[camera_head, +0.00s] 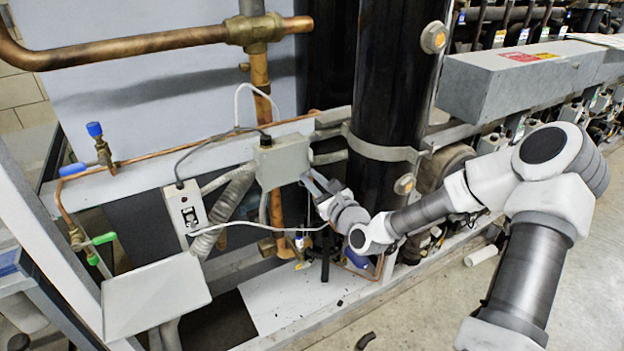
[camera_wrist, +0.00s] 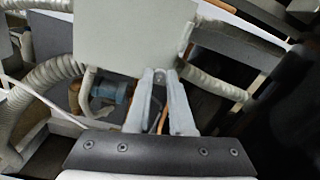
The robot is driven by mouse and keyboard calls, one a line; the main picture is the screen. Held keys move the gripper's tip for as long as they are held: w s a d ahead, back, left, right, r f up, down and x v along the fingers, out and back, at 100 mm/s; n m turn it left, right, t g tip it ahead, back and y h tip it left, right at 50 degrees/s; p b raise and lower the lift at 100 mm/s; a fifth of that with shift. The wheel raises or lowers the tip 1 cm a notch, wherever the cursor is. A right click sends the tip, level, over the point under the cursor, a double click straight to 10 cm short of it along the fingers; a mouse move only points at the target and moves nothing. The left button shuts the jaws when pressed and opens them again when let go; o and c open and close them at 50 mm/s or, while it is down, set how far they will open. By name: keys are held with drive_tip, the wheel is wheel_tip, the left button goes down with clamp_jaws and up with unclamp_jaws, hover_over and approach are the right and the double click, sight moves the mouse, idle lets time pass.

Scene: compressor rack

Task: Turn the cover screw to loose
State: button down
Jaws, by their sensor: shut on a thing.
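A grey junction box (camera_head: 283,160) is mounted on the rack beside the black vertical cylinder. Its flat pale cover also fills the upper middle of the wrist view (camera_wrist: 128,36). My gripper (camera_head: 306,178) reaches in from the right to the lower right side of this box. In the wrist view the two fingers (camera_wrist: 160,74) come close together at the cover's lower right edge, shut on the small cover screw. The screw is mostly hidden between the fingertips, and its turn position cannot be read.
The black cylinder (camera_head: 392,90) stands close behind and right of my gripper. A ribbed conduit (camera_head: 232,205) and a white switch box (camera_head: 186,210) are to the left. A long grey housing (camera_head: 515,75) is at upper right. Open floor (camera_head: 585,290) lies at lower right.

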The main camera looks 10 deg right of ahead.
drive_tip(key=n, duration=0.5)
drive_tip(key=n+b, duration=0.1)
drive_tip(key=n, duration=0.3)
drive_tip(key=shift+n, duration=0.4)
drive_tip(key=n+b, duration=0.1)
drive_tip(key=n, duration=0.3)
drive_tip(key=shift+n+b, duration=0.3)
drive_tip(key=n+b, duration=0.2)
drive_tip(key=n, duration=0.2)
drive_tip(key=shift+f+n, duration=0.1)
drive_tip(key=shift+n, duration=0.2)
drive_tip(key=n+b, duration=0.3)
drive_tip(key=n, duration=0.1)
drive_tip(key=shift+n, duration=0.3)
drive_tip(key=shift+n+b, duration=5.2)
drive_tip(key=shift+n, duration=0.7)
